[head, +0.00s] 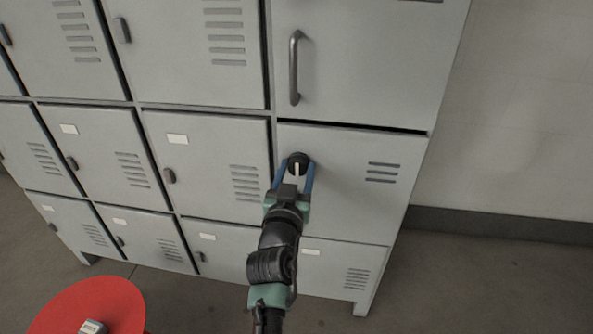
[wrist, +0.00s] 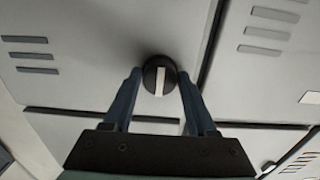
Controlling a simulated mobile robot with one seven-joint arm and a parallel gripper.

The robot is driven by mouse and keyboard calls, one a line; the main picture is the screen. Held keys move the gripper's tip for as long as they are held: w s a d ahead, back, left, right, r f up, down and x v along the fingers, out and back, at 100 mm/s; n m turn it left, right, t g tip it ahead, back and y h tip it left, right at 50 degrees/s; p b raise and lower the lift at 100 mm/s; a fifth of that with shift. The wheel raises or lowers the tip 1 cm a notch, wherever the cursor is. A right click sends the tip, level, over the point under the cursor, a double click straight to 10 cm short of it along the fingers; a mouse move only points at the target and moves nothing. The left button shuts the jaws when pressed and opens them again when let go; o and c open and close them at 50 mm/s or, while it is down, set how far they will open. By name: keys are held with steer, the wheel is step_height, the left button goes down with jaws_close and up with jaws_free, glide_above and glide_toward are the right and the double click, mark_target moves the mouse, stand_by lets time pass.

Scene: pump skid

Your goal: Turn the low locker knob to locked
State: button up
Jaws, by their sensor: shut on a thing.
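The low locker knob (head: 298,160) is a round black knob with a white bar on its face. It sits on a grey locker door (head: 340,200) near the door's upper left. In the head view the white bar looks about upright. The knob also shows in the wrist view (wrist: 159,75), with its bar roughly upright there too. My gripper (head: 295,172) has its blue fingers on either side of the knob and is shut on it. In the wrist view the fingertips (wrist: 159,80) meet the knob's left and right sides.
The door above has a long vertical handle (head: 295,68). Other locker doors with small dark latches, such as this one (head: 169,176), fill the left. A red round stool top (head: 92,308) with a small object on it (head: 93,327) stands at the lower left. Floor at the right is clear.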

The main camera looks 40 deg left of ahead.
steer(key=shift+n, duration=0.4)
steer(key=n+p, duration=0.1)
steer(key=n, duration=0.2)
steer(key=shift+n, duration=0.4)
steer(key=n+p, duration=0.1)
steer(key=n, duration=0.3)
steer(key=shift+n, duration=0.3)
steer(key=n+p, duration=0.1)
steer(key=n, duration=0.3)
steer(key=shift+n+p, duration=0.65)
steer(key=shift+n, duration=1.85)
steer(key=o, duration=1.4)
steer(key=shift+c, duration=0.2)
